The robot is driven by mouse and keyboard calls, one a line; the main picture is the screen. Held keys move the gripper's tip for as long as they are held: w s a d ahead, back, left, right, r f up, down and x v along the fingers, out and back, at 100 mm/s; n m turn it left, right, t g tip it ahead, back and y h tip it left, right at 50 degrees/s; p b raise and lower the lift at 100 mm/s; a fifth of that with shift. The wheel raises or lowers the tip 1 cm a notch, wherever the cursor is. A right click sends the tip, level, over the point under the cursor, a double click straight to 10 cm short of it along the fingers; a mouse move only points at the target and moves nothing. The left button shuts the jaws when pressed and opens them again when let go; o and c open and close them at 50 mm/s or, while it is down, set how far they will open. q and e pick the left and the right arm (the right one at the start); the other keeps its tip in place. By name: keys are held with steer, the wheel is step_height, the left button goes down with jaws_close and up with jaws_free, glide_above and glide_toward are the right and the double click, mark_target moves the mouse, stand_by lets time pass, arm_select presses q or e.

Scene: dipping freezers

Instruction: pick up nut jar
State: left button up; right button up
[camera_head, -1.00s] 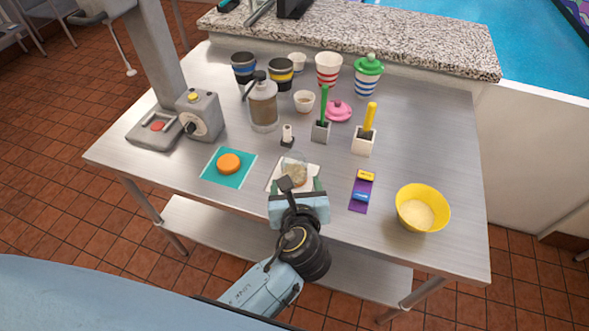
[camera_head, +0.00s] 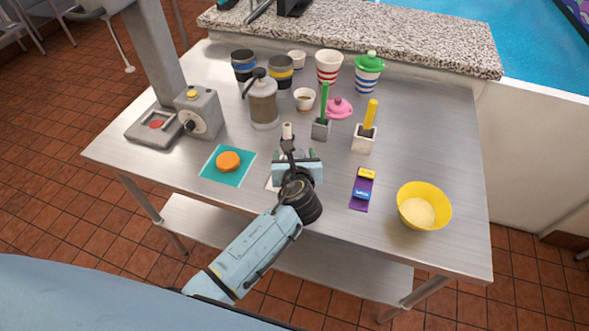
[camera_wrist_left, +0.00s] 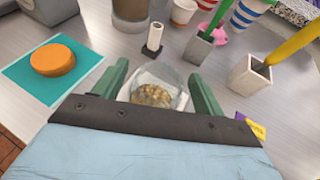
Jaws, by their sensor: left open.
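The nut jar (camera_wrist_left: 158,86) is a clear glass jar with brown nuts inside. In the left wrist view it stands between the two green fingers of my left gripper (camera_wrist_left: 160,88), which is open around it; I cannot tell whether either finger touches it. In the head view my left gripper (camera_head: 299,158) hides the jar. A white mat (camera_head: 271,182) shows only as a corner beside the gripper. My right gripper is not in view.
An orange disc (camera_head: 228,161) lies on a teal mat to the left. A small white cylinder on a dark base (camera_wrist_left: 152,40) stands just behind the jar. A grey holder (camera_head: 321,130), white holder (camera_head: 363,139) and yellow bowl (camera_head: 423,207) stand to the right.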

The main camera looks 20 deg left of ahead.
arm_select(q)
steer(key=shift+w+a+f, duration=0.1)
steer(key=shift+w+f, duration=0.05)
steer(key=shift+w, duration=0.15)
steer(key=shift+c, duration=0.2)
steer(key=c, duration=1.4)
step_height(320, 180, up, 10)
steer(key=shift+r+p, duration=0.1)
steer(key=shift+p, duration=0.95)
